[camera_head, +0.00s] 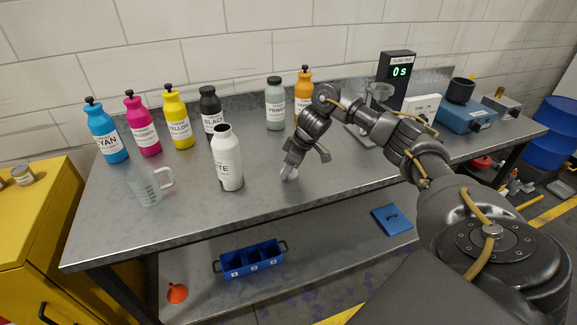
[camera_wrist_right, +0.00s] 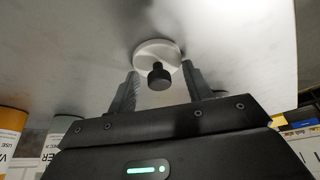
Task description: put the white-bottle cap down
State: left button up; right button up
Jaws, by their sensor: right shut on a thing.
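The white-bottle cap (camera_wrist_right: 158,52) is a pale disc with a black knob. In the head view the cap (camera_head: 290,174) shows small and pale under my right gripper (camera_head: 291,166), at or just above the tabletop; I cannot tell if it touches. In the wrist view the cap lies between the fingertips of my right gripper (camera_wrist_right: 160,72), which is shut on it. The white bottle (camera_head: 228,165) stands upright on the table to the left of the gripper, its dark mouth uncovered. My left gripper is not in view.
The metal table (camera_head: 255,205) is bare around the gripper. A clear measuring jug (camera_head: 147,190) stands left of the white bottle. Cyan (camera_head: 103,140), magenta (camera_head: 142,133), yellow (camera_head: 178,125) and black (camera_head: 210,108) bottles line the back, with primer (camera_head: 275,110) and orange (camera_head: 303,90) bottles further right.

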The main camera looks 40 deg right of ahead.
jog(key=shift+a, duration=0.1)
jog(key=o, duration=0.9)
jog(key=shift+o, duration=0.2)
jog(key=shift+r, duration=0.1)
jog(key=shift+s+r, duration=0.1)
jog(key=shift+r, duration=0.15)
jog(key=p+v, duration=0.2)
jog(key=v, duration=0.9)
jog(key=shift+r, duration=0.25)
